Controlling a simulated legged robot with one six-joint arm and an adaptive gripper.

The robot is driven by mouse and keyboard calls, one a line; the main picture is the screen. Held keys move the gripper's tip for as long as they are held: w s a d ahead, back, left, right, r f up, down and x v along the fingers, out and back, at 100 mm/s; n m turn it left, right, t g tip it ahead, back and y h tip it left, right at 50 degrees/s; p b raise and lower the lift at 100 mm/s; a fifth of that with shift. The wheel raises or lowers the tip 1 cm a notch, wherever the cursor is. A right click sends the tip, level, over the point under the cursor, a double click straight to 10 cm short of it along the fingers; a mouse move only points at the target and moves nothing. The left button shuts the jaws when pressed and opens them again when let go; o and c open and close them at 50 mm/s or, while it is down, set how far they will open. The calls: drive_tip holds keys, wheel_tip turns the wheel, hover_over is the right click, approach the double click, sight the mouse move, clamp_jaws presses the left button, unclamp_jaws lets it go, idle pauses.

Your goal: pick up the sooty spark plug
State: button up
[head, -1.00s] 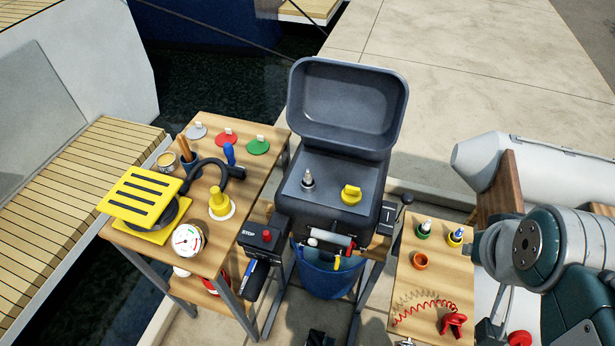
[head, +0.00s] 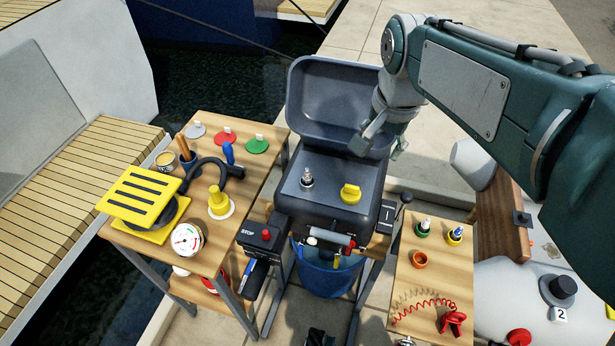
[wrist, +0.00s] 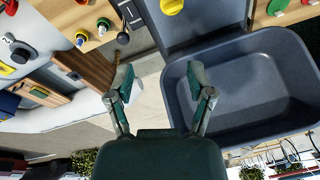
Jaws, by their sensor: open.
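A spark plug (head: 307,178) stands upright on the grey engine's top (head: 325,192), left of a yellow knob (head: 350,194). It looks grey and dark and may be the sooty one; soot is too small to tell. Two more plug-like pieces stand on the right table, one in a green ring (head: 423,227), one in a blue and yellow ring (head: 456,235). My gripper (head: 382,143) is open and empty, over the right side of the raised cowl, up and right of the engine plug. In the wrist view, my open fingers (wrist: 164,84) have nothing between them; the engine plug is out of view.
The raised engine cowl (head: 345,95) stands behind the engine top. A left table (head: 262,178) holds a gauge, a yellow slotted plate and coloured tags. The right table (head: 405,290) holds an orange cup (head: 419,260) and a red coiled cord (head: 440,308).

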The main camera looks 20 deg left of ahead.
drive_tip(key=w+a+f+m+g, duration=0.1)
drive_tip(key=w+a+f, duration=0.15)
drive_tip(key=a, duration=0.45)
drive_tip(key=w+a+f+m+g, duration=0.1)
drive_tip(key=w+a+f, duration=0.15)
drive_tip(key=a, duration=0.45)
hover_over(307, 168)
drive_tip(key=shift+h, duration=0.4)
drive_tip(key=f, duration=0.5)
drive_tip(key=shift+s+d+f, duration=0.2)
drive_tip(key=shift+s+f, duration=0.15)
drive_tip(key=shift+f, duration=0.05)
drive_tip(key=f, duration=0.5)
drive_tip(key=shift+w+a+f, duration=0.2)
drive_tip(key=shift+w+f, duration=0.15)
drive_tip(key=shift+w, duration=0.05)
clamp_jaws()
